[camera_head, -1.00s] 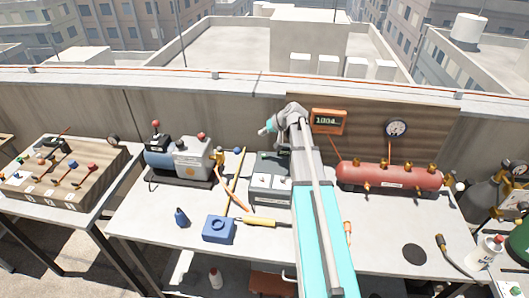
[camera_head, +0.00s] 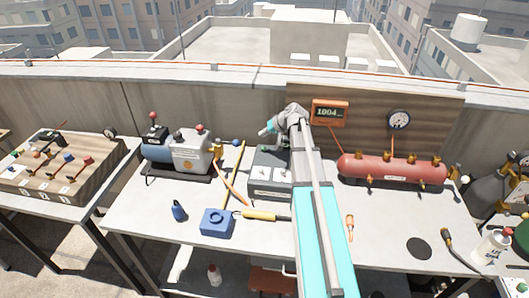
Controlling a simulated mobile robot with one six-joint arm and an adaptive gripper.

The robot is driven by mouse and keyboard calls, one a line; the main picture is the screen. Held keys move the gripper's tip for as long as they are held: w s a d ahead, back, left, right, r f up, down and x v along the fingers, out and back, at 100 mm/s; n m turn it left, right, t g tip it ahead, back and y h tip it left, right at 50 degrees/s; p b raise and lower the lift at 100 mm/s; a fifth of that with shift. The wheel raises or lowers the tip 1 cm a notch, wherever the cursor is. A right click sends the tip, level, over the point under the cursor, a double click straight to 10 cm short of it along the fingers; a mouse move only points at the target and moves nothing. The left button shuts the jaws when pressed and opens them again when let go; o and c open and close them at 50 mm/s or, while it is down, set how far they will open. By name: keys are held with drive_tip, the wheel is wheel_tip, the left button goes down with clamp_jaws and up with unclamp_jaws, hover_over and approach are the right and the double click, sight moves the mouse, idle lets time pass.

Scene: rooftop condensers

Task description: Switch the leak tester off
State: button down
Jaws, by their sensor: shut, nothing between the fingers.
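A grey box (camera_head: 268,187) with small switches or knobs and pale labels on its panel stands mid-bench, partly hidden by my arm. A blue box (camera_head: 216,222) lies nearer the front edge, with a yellow-handled tool (camera_head: 260,215) beside it. No readable label shows which one is the leak tester, and no switch position can be read. My gripper (camera_head: 266,131), with teal fingertips, is shut and empty. It appears above the back of the grey box and points left. I see no contact with anything.
A pump unit (camera_head: 190,152) stands left of the grey box. An orange display (camera_head: 330,113) reading 1004, a round gauge (camera_head: 399,119) and a red tank (camera_head: 393,169) are to the right. An orange screwdriver (camera_head: 350,228) lies right of my arm.

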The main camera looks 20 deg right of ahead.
sight(264, 148)
drive_tip(key=shift+f+b, duration=1.85)
drive_tip(key=shift+f, duration=0.35)
drive_tip(key=shift+f+b, duration=0.9)
idle(1.0)
drive_tip(key=shift+r, duration=0.15)
drive_tip(key=shift+r+p, duration=0.8)
drive_tip(key=shift+p, duration=0.15)
drive_tip(key=shift+r, duration=0.1)
drive_tip(key=shift+r+p, duration=2.4)
drive_tip(key=shift+p, duration=0.1)
